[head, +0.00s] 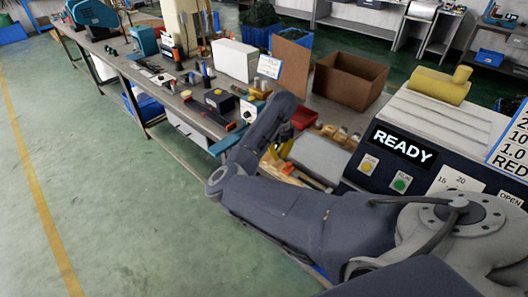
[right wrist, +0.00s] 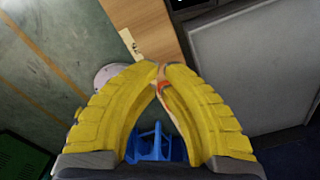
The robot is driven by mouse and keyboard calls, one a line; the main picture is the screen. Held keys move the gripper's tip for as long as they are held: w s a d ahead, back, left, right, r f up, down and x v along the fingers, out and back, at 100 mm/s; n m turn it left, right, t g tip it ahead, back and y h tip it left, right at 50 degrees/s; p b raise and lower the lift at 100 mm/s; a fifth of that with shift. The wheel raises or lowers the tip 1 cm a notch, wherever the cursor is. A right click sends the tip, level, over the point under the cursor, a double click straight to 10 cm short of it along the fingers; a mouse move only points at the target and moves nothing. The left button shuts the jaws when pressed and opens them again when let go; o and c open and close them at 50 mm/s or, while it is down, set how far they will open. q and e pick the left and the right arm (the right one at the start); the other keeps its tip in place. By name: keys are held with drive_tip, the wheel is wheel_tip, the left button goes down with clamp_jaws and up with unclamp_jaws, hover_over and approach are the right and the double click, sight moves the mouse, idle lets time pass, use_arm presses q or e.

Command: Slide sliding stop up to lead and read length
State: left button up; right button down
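My right gripper (head: 278,150) has yellow fingers and is low over the near part of the bench, partly hidden behind my own arm. In the right wrist view its two fingertips (right wrist: 159,68) come together, with no clear gap between them. A small tan and red patch (right wrist: 163,87) shows between the fingers just behind the tips; I cannot tell whether it is held or lies beyond. A wooden piece (head: 305,180) lies beside the right gripper. I cannot make out the sliding stop, the lead or a length scale. My left gripper is not in view.
A dark machine with a READY display (head: 402,146) stands at the right. A cardboard box (head: 348,82), a red tray (head: 303,118) and a white box (head: 235,60) stand behind the gripper. The bench (head: 135,72) runs to the far left, with several tools. Green floor lies left.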

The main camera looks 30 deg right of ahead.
drive_tip(key=shift+r, duration=2.3)
